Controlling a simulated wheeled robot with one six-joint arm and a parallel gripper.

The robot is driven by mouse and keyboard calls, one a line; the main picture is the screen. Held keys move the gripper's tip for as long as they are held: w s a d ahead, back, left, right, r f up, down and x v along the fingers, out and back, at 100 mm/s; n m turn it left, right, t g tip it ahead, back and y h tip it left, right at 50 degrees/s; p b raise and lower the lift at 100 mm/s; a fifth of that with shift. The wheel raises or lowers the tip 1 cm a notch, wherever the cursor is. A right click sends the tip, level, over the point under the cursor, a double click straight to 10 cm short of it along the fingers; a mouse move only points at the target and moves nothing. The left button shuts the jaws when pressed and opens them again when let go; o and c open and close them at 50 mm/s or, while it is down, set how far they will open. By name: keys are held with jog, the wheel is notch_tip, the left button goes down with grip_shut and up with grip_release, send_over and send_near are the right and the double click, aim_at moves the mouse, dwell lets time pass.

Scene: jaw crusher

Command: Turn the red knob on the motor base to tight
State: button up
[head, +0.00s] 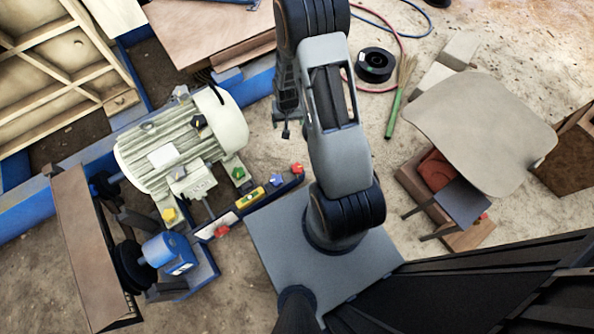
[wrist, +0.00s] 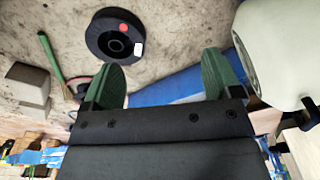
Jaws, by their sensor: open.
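The pale motor (head: 165,150) lies at the left in the head view, with a dark base rail along its near side. Two red knobs show there: one (head: 297,168) at the rail's right end, and one (head: 222,231) at its lower left end. Green (head: 238,173), blue (head: 276,180) and yellow (head: 169,214) knobs are also near. My gripper (head: 286,131) hangs right of the motor, apart from the knobs. In the wrist view my gripper (wrist: 161,82) is open, its green pads wide apart with nothing between. No red knob on the base shows there.
A black spool (head: 375,65) lies on the ground beyond the arm and also shows in the wrist view (wrist: 98,38). A green-handled broom (head: 394,115) lies near it. A stool-like grey table (head: 480,130) stands at right. Blue beams (head: 255,85) run behind the motor.

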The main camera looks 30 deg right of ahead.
jog(key=m+b, duration=0.1)
jog(key=b, duration=0.2)
send_near(297, 168)
jog(key=shift+g, duration=0.4)
jog(key=f+b, duration=0.1)
jog(key=f, duration=0.2)
jog(key=f+b, duration=0.2)
jog(key=f, duration=0.1)
jog(key=f+b, duration=0.2)
jog(key=f, duration=0.1)
jog(key=shift+w+d+f, duration=0.15)
jog(key=shift+w+f, duration=0.15)
jog(key=shift+w, duration=0.05)
jog(key=c, duration=0.9)
